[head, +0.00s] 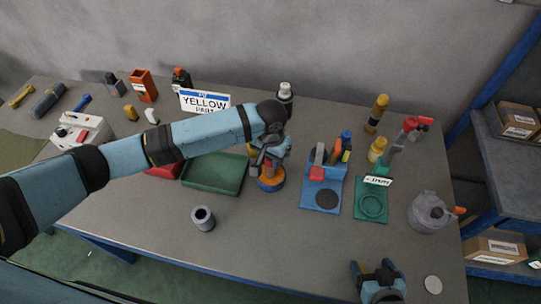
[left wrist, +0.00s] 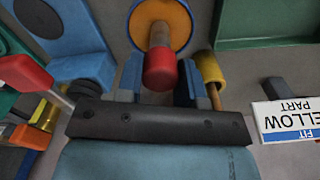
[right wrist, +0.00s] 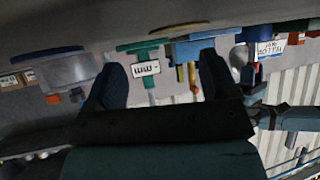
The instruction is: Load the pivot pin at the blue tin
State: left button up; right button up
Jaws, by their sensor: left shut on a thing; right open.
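A round blue-rimmed tin with an orange top (head: 271,184) stands mid-table below my left gripper (head: 265,160). In the left wrist view the orange disc with its blue rim (left wrist: 183,22) lies beyond the fingers. A red-ended pin with a pale shaft (left wrist: 160,68) stands between my left fingers, and its shaft reaches toward the orange disc. The left gripper is shut on this pin. Whether the pin is seated in the disc, I cannot tell. My right gripper (head: 378,272) is open and empty at the front edge, its two fingers apart in the right wrist view (right wrist: 162,85).
A green tray (head: 215,185) lies left of the tin. A grey hollow cylinder (head: 203,218) stands in front. A blue holder (head: 308,200) with tools and a green stand (head: 371,215) are to the right, then a grey can (head: 428,213). A "YELLOW PART" sign (head: 204,101) stands behind. The front middle is clear.

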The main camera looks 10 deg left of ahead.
pick_arm(q)
jog(key=shift+s+f+p, duration=0.15)
jog(key=shift+p, duration=0.25)
pick_arm(e)
jog(key=shift+r, duration=0.45)
dwell(1.0)
jog(key=shift+r, duration=0.1)
pick_arm(q)
notch_tip(320, 180, up, 3)
jog(key=p, duration=0.3)
pick_arm(e)
notch_tip(320, 180, up, 3)
jog(key=shift+r, duration=0.1)
pick_arm(q)
jog(key=shift+r+p, duration=0.6)
jog(key=shift+r, duration=0.3)
pick_arm(e)
jog(key=shift+r, duration=0.4)
pick_arm(q)
jog(key=shift+r, duration=1.2)
pick_arm(e)
jog(key=shift+f, duration=0.15)
